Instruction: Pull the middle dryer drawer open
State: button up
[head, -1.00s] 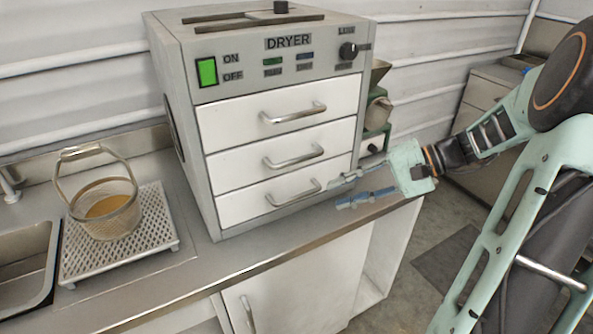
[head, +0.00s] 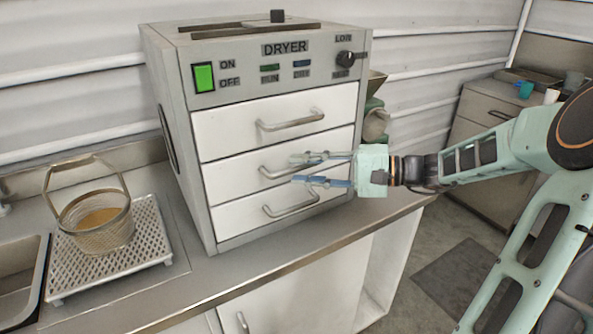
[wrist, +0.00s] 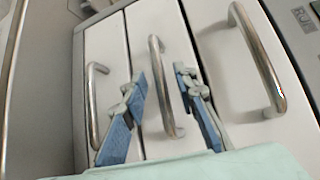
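The dryer (head: 286,47) stands on the counter with three white drawers, all flush with its front. The middle drawer (head: 232,178) has a curved metal bar handle (head: 275,172); in the wrist view this handle (wrist: 162,85) is the centre one. My gripper (head: 301,169) is open in front of the middle drawer, near the right part of its handle. In the wrist view my gripper's two fingertips (wrist: 157,82) are spread on either side of the middle handle. No contact with the handle is visible.
The top handle (head: 290,120) and bottom handle (head: 291,205) lie close above and below. A wire basket (head: 97,226) sits on a perforated tray (head: 62,280) at left, beside a sink (head: 18,272). The counter edge runs below the drawers.

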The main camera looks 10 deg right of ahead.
jog(key=shift+x, duration=0.95)
jog(key=shift+c, duration=0.3)
grip_shut()
